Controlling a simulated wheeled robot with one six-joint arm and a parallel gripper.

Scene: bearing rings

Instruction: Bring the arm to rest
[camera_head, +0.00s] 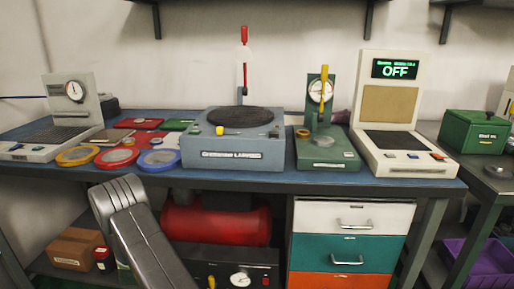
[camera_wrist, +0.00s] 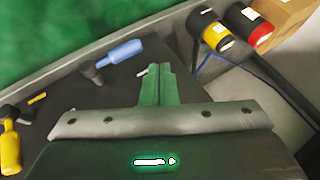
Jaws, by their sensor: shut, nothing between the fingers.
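My arm (camera_head: 140,230) shows in the head view as a dark grey link in front of the bench's left part, below the bench top. My gripper is not seen there. In the wrist view my gripper (camera_wrist: 156,84) is shut, its narrow fingers together with nothing between them. They point over a dark surface (camera_wrist: 105,100).
The blue bench top (camera_head: 220,181) holds coloured rings (camera_head: 158,160), a grey machine (camera_head: 233,140), a green gauge stand (camera_head: 328,150) and a display reading OFF (camera_head: 395,70). Below are a red tank (camera_head: 215,222) and drawers (camera_head: 353,216). Bottles (camera_wrist: 215,37) show in the wrist view.

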